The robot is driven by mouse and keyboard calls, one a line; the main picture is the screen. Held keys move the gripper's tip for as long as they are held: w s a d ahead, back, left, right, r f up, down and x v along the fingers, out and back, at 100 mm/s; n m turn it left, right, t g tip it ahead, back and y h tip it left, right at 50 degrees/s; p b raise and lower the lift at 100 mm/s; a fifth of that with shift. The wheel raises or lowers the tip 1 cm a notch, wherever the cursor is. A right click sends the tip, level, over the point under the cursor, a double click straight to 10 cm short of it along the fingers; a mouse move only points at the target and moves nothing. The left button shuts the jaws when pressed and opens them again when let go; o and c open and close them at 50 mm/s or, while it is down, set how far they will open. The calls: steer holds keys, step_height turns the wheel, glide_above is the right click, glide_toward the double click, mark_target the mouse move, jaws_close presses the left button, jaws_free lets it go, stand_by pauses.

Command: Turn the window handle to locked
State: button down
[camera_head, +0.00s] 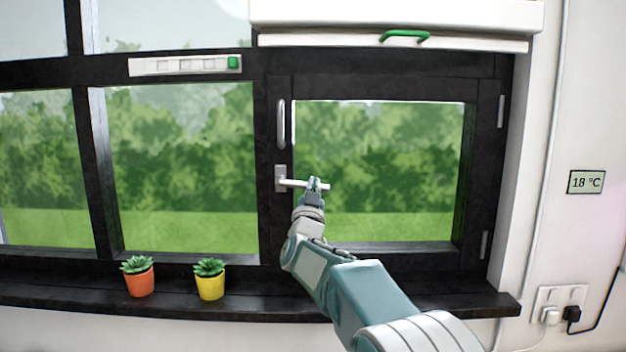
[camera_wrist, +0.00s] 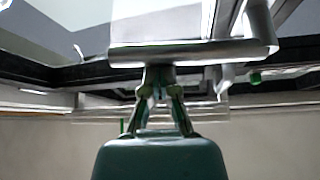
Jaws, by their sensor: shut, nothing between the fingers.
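The window handle (camera_head: 296,183) is a light grey lever on a grey plate, mounted on the left side of the black window sash. In the head view the lever points right, nearly horizontal. My gripper (camera_head: 315,183) is at the lever's right part and covers some of it. In the wrist view my gripper (camera_wrist: 160,72) is shut, its fingertips close against or just beside a large pale bar, likely the handle (camera_wrist: 190,52). I cannot tell whether they touch. Nothing is held between the fingers.
A vertical grey pull bar (camera_head: 281,123) is above the handle. A roller blind with a green grip (camera_head: 405,36) hangs over the window. An orange pot (camera_head: 139,283) and a yellow pot (camera_head: 210,285) with succulents stand on the black sill (camera_head: 60,298), left of my arm.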

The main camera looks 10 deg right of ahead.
steer(key=w+a+f+m+g+h, duration=0.1)
steer(key=a+f+m+g+h, duration=0.4)
steer(key=m, duration=1.4)
steer(key=shift+w+a+f+g, duration=0.2)
steer(key=shift+a+f+g, duration=0.75)
steer(key=shift+f+g, duration=0.9)
steer(key=shift+a+r+g, duration=0.1)
steer(key=shift+r+g, duration=0.15)
steer(key=s+a, duration=0.3)
steer(key=s, duration=0.5)
steer(key=shift+s, duration=0.4)
steer(key=shift+f, duration=0.1)
